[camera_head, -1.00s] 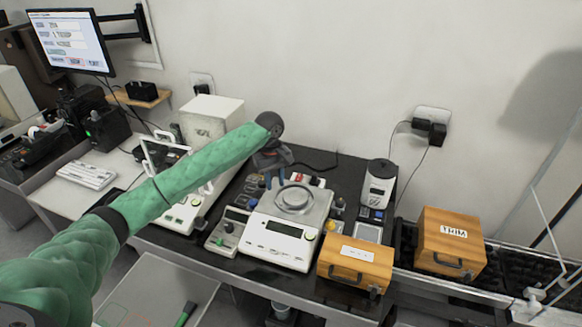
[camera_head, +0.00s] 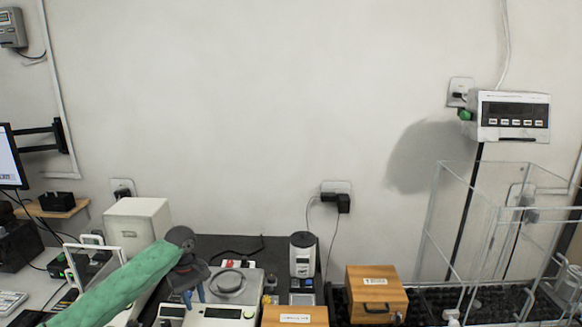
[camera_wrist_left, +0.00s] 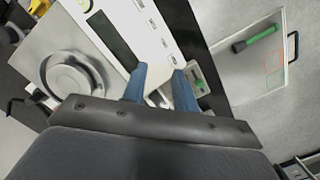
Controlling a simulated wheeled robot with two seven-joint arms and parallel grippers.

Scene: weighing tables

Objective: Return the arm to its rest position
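My left arm, in a green sleeve, comes in low from the left in the head view. Its gripper (camera_head: 194,296) points down beside the round pan of the white balance (camera_head: 228,282). In the left wrist view the two blue fingers (camera_wrist_left: 161,76) stand apart with nothing held between them. The balance (camera_wrist_left: 112,38) lies under and beyond the fingers there, with its round pan to the left. I cannot tell the height of the fingertips above it. My right arm and gripper are in neither view.
Wooden boxes (camera_head: 376,294) and a grinder-like device (camera_head: 303,255) stand right of the balance. A white box (camera_head: 137,222) stands behind my arm. A clear-walled frame (camera_head: 470,230) is at the right. A green-handled tool (camera_wrist_left: 258,38) lies on a grey panel.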

